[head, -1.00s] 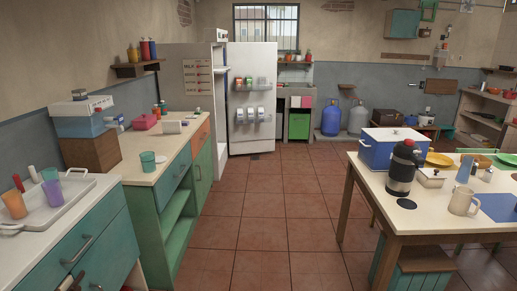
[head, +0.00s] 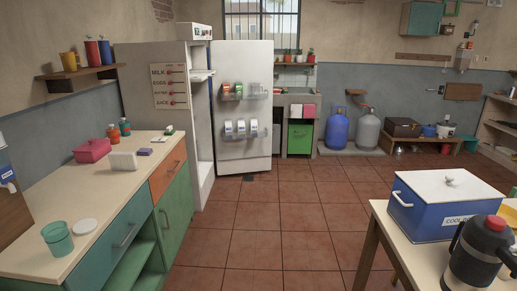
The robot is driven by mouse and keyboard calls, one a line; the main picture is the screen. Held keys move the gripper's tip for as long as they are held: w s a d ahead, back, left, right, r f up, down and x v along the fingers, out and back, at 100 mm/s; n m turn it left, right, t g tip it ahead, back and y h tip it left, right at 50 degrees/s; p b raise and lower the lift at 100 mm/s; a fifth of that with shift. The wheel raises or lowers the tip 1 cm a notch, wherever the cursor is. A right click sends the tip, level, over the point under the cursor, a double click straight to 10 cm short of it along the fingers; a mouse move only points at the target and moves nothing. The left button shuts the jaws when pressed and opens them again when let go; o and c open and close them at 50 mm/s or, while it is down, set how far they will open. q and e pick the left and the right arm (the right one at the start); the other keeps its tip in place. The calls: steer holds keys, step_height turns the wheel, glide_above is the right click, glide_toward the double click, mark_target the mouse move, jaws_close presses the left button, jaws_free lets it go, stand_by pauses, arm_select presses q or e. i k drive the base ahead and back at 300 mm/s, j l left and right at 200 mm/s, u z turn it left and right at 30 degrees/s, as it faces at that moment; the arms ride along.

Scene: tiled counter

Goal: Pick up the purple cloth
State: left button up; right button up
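A small, flat purple item (head: 145,151) lies on the left counter (head: 115,178), behind the white box-like item (head: 123,160). It may be the purple cloth, but it is too small to tell for sure. Neither of my grippers shows in the head view.
The fridge door (head: 243,110) stands open. At right, a table holds a blue cooler box (head: 420,208). The tiled floor (head: 265,225) between is clear.

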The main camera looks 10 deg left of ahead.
mark_target(145, 152)
steer(key=i, duration=2)
